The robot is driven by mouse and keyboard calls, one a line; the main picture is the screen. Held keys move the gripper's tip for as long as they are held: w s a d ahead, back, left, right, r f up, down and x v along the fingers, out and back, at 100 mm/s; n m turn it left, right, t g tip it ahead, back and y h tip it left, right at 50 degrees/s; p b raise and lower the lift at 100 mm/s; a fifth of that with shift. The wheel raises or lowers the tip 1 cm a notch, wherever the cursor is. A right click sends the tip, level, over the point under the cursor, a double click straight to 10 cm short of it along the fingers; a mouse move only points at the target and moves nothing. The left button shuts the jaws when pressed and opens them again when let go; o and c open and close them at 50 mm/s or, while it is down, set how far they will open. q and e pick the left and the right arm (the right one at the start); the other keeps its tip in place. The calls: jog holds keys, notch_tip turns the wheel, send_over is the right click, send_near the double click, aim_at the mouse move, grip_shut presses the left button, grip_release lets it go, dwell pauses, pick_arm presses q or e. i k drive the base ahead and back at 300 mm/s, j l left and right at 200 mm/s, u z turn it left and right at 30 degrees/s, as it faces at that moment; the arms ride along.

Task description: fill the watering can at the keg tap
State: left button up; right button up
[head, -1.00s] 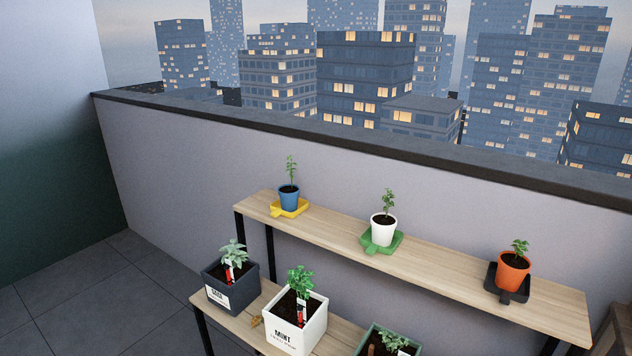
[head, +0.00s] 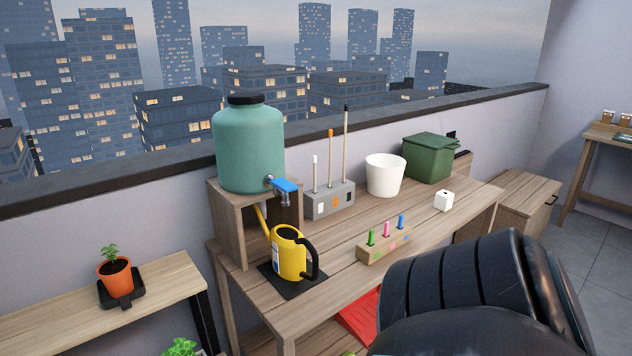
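A teal keg (head: 249,146) with a black cap stands on a wooden stand (head: 232,225) at the left end of the workbench (head: 345,252). Its tap (head: 283,189) has a blue lever and a metal spout that points down over the bench. A yellow watering can (head: 288,256) with a black handle stands upright on a dark mat (head: 289,285), below and near the tap. The can's long spout rises to the left toward the keg stand. Its inside looks dark, and I cannot tell a water level. Neither gripper shows; a black part of my arm fills the lower right.
A plant shelf (head: 160,282) stands at left.

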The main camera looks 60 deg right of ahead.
aim_at(286, 186)
jog(key=z, duration=1.85)
jog(key=l+u, duration=0.15)
jog(key=u, duration=0.25)
jog(key=i+l+u, duration=0.1)
jog(key=u, duration=0.3)
jog(key=l+u, duration=0.2)
jog(key=u, duration=0.2)
jog(key=l+u, duration=0.15)
jog(key=u, duration=0.25)
